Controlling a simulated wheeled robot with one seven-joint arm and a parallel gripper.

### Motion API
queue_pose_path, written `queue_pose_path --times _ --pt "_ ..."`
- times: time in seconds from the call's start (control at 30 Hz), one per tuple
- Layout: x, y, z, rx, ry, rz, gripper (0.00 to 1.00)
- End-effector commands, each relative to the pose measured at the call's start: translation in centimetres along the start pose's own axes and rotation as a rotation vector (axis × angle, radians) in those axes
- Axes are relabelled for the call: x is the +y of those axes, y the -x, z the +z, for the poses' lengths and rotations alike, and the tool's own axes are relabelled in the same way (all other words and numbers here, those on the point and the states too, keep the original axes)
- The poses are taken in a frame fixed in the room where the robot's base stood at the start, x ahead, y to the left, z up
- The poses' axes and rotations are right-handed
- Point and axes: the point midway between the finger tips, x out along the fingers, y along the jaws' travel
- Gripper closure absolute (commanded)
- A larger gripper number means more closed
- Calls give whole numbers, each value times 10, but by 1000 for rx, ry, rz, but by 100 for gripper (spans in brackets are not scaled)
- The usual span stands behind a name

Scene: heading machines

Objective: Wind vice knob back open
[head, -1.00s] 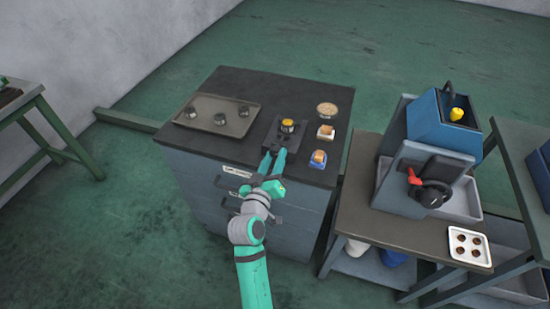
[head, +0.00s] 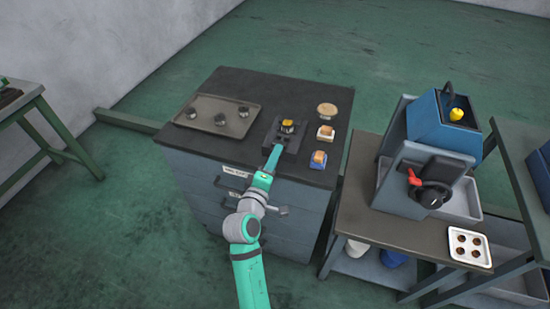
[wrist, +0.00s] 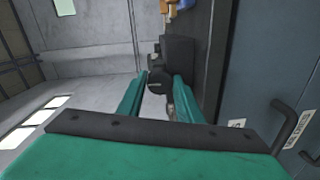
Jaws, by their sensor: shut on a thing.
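The dark vice (head: 293,143) stands at the front edge of the cabinet top with a yellow-topped part (head: 288,124) in it. My gripper (head: 274,154) reaches the vice's near end, its fingers seen edge-on in the head view. In the wrist view, the round dark vice knob (wrist: 157,84) sits between the two green fingertips of my gripper (wrist: 160,90), which are shut on it. The vice body (wrist: 179,52) shows just beyond the knob. In the head view my fingers hide the knob.
A tray (head: 230,132) with several dark round parts lies left on the cabinet top. Drawer handles (wrist: 285,125) project from the cabinet front below.

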Motion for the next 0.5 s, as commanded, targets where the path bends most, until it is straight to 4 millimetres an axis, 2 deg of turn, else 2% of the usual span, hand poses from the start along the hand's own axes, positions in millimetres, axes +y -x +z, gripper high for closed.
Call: queue_pose_path --times 0.5 --pt "0 0 -2 -2 65 0 90"
